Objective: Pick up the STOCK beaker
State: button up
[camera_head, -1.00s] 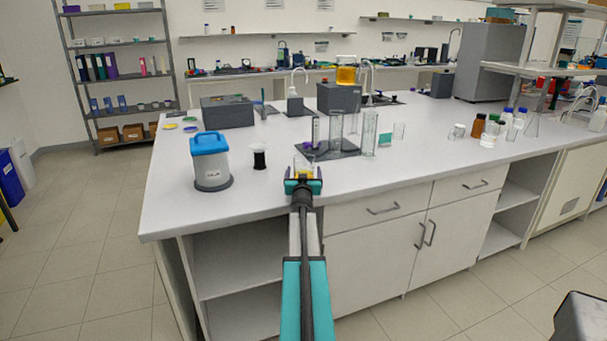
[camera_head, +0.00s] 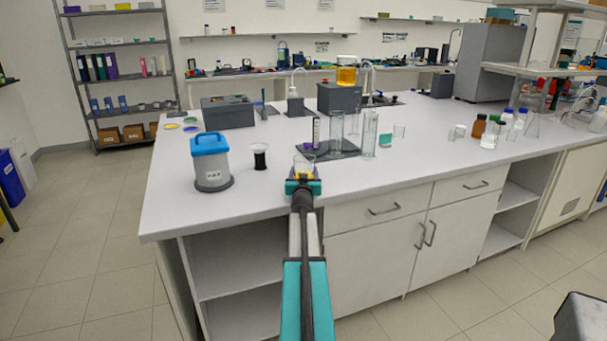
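Another vessel with amber liquid (camera_head: 346,75) stands on top of a dark grey box farther back.
A dark stand (camera_head: 341,151) with tall clear cylinders (camera_head: 370,134) is just behind the beaker. Bottles (camera_head: 479,126) are at the right. The bench (camera_head: 400,175) front right is clear.

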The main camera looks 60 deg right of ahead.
aim_at(305, 169)
jog(key=shift+r, duration=0.3)
jog(key=shift+r+p, duration=1.3)
jog(key=shift+r, duration=0.25)
jog(key=shift+s+a+f+b, duration=0.15)
jog(key=shift+s+a+b, duration=0.05)
jog(key=shift+s+b, duration=0.3)
jog(key=shift+s+a+r+b, duration=0.15)
jog(key=shift+s+a+b, duration=0.4)
jog(key=shift+s+b, duration=0.9)
jog(key=shift+s+a+r+b, duration=0.1)
jog(key=shift+s+a+b, duration=0.45)
jog(key=shift+s+b, duration=0.9)
jog(key=shift+s+a+r+b, duration=0.15)
jog(key=shift+s+a+b, duration=0.4)
jog(key=shift+s+b, duration=0.9)
jog(key=shift+s+a+r+b, duration=0.15)
jog(key=shift+s+a+b, duration=0.2)
jog(key=shift+s, duration=0.5)
jog(key=shift+s+a+r+b, duration=0.15)
jog(key=shift+s+b, duration=0.3)
jog(key=shift+s, duration=0.45)
jog(key=shift+s+a+r+b, duration=0.1)
jog(key=shift+s+a+b, duration=0.3)
jog(key=shift+s, duration=0.45)
jog(key=shift+s, duration=0.1)
jog(key=shift+s, duration=0.1)
